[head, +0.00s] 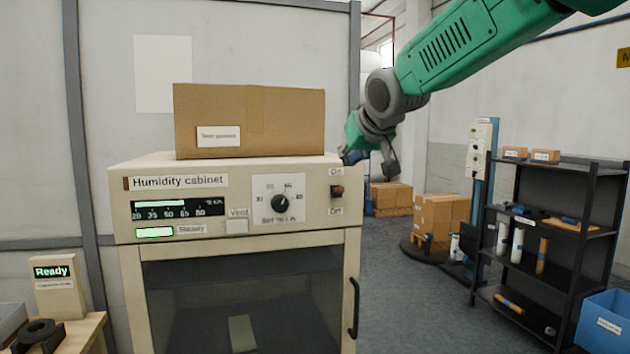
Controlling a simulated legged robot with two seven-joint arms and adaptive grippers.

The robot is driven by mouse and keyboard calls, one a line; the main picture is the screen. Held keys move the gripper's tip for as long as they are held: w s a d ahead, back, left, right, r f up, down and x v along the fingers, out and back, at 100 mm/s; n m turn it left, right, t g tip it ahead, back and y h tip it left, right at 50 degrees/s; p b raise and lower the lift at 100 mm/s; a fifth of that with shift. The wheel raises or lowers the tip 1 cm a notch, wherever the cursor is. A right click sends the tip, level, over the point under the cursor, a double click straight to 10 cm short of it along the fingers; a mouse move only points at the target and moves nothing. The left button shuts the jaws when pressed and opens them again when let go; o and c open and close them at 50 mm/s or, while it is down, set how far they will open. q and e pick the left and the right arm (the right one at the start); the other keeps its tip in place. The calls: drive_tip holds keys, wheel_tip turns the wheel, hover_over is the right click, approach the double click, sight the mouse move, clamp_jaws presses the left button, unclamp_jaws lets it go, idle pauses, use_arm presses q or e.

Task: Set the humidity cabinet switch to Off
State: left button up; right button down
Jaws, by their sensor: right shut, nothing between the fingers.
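The beige humidity cabinet (120,205) stands in front of me. Its small dark switch (337,191) is at the right end of the front panel, between an On label (336,172) above and an Off label (336,211) below. It is too small to tell which way the switch is set. My right gripper (390,168) is shut and empty. It hangs to the right of the cabinet's upper right corner, a little higher than the switch and apart from it. My left gripper is not in view.
A cardboard box (250,115) sits on the cabinet. The panel has a dial (280,203), a Vent button (237,226) and a lit green Steady lamp (154,232). A door handle (353,308) sticks out below the switch.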

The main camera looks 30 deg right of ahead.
drive_tip(key=d, duration=0.1)
drive_tip(key=p, duration=0.2)
approach(336, 186)
drive_tip(key=x, duration=0.5)
drive_tip(key=shift+w+a, duration=0.25)
drive_tip(key=shift+a, duration=0.05)
drive_tip(key=shift+w+d+f, duration=0.15)
drive_tip(key=shift+d+f, duration=0.15)
drive_tip(key=shift+d, duration=0.2)
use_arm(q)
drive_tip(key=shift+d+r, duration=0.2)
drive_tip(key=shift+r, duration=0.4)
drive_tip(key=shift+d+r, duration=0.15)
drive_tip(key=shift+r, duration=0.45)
use_arm(e)
drive_tip(key=shift+w, duration=0.1)
drive_tip(key=shift+a, duration=0.1)
